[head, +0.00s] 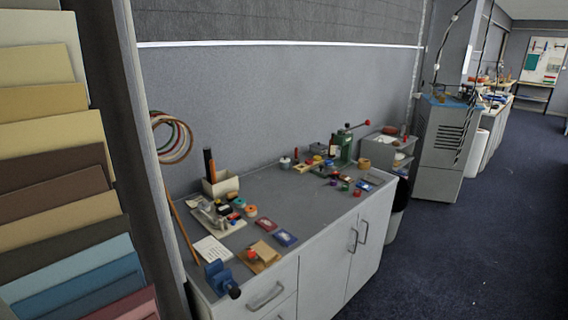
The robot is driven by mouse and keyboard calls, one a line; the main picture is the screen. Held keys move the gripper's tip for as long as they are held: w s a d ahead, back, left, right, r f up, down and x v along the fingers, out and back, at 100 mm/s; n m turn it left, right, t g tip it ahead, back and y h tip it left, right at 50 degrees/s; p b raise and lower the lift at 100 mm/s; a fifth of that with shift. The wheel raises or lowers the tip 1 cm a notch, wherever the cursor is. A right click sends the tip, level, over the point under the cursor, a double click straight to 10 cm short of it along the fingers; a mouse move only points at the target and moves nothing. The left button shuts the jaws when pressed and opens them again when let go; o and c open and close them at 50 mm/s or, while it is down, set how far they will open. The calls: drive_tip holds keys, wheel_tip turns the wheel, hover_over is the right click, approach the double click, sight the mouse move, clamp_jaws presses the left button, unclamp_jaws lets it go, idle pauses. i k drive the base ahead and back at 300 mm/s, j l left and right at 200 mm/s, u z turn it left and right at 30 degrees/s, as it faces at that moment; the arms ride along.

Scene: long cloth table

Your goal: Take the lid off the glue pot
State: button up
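My gripper is not in view. A small pale pot (285,163) with a darker top stands near the back edge of the counter, close to the wall. It may be the glue pot, but it is too small here to be sure. Its lid cannot be told apart clearly from the pot.
The grey worktop (270,195) is bare in its middle. A green press (343,148) and small coloured items crowd its right end. A holder (220,184), rolls and cards fill the left. A blue vise (220,279) sits at the front corner. Open carpet (450,250) lies right.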

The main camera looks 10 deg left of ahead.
sight(285, 159)
drive_tip(key=i+l+u, duration=0.2)
drive_tip(key=l, duration=0.3)
drive_tip(key=i+l+u, duration=0.2)
drive_tip(key=l, duration=0.3)
drive_tip(key=i+l+u, duration=0.15)
drive_tip(key=l, duration=0.4)
drive_tip(key=i+l+u, duration=0.2)
drive_tip(key=l, duration=0.35)
drive_tip(key=i+l+u, duration=0.2)
drive_tip(key=l, duration=0.4)
drive_tip(key=l+u, duration=0.2)
drive_tip(key=l, duration=0.35)
